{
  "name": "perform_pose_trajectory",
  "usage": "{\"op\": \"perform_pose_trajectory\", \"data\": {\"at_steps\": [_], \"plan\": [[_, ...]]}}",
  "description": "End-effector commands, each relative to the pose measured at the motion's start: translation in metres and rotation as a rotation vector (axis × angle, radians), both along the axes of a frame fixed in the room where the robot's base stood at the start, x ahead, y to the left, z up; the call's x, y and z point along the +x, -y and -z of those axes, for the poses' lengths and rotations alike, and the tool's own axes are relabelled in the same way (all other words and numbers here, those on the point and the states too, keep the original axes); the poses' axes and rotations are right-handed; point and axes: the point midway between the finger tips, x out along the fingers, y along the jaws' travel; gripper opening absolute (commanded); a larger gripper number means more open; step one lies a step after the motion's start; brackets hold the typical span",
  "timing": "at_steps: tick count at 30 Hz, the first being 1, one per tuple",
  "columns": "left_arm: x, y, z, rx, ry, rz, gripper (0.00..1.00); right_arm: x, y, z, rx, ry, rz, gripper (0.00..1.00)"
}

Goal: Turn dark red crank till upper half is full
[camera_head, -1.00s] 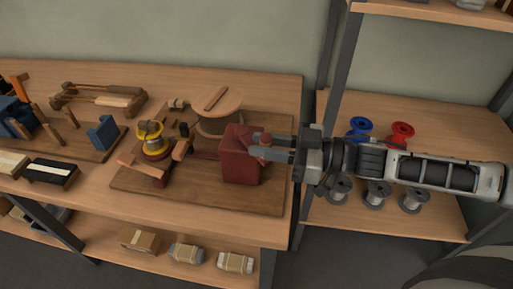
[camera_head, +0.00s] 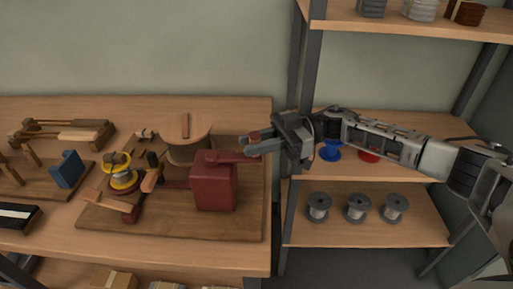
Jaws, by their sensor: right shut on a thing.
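The dark red crank (camera_head: 228,157) sits on the dark red box (camera_head: 214,187) of the tufting machine, its arm pointing right. My right gripper (camera_head: 254,142) is shut on the crank's handle at the end of that arm, right of the box. The fingers partly hide the handle. Behind the box is a round wooden disc (camera_head: 204,128) with a narrow wooden block (camera_head: 185,125) on it. I cannot make out its fill at this size. A yellow-rimmed spool (camera_head: 125,180) stands to the left. My left gripper is out of view.
The machine's wooden board (camera_head: 225,228) lies on the workbench, near its right edge. A blue block (camera_head: 68,169) stands to the left. The shelf on the right holds a blue spool (camera_head: 331,152), a red spool (camera_head: 369,156) and grey spools (camera_head: 357,208).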

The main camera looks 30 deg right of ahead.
Motion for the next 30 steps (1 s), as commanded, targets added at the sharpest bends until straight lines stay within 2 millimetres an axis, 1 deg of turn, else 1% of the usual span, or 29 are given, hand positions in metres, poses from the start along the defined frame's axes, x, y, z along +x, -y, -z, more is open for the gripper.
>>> {"op": "perform_pose_trajectory", "data": {"at_steps": [1,9,29,30], "plan": [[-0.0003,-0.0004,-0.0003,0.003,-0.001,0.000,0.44,0.0039,0.0007,-0.0020,0.003,0.001,0.006,0.00],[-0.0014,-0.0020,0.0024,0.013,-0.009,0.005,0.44,0.0096,0.0047,-0.0022,0.004,0.003,0.008,0.00],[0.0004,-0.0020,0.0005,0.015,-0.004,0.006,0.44,0.0108,0.0053,-0.0020,0.005,0.004,0.004,0.00],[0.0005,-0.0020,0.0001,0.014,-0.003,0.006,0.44,0.0107,0.0053,-0.0020,0.005,0.004,0.004,0.33]]}}
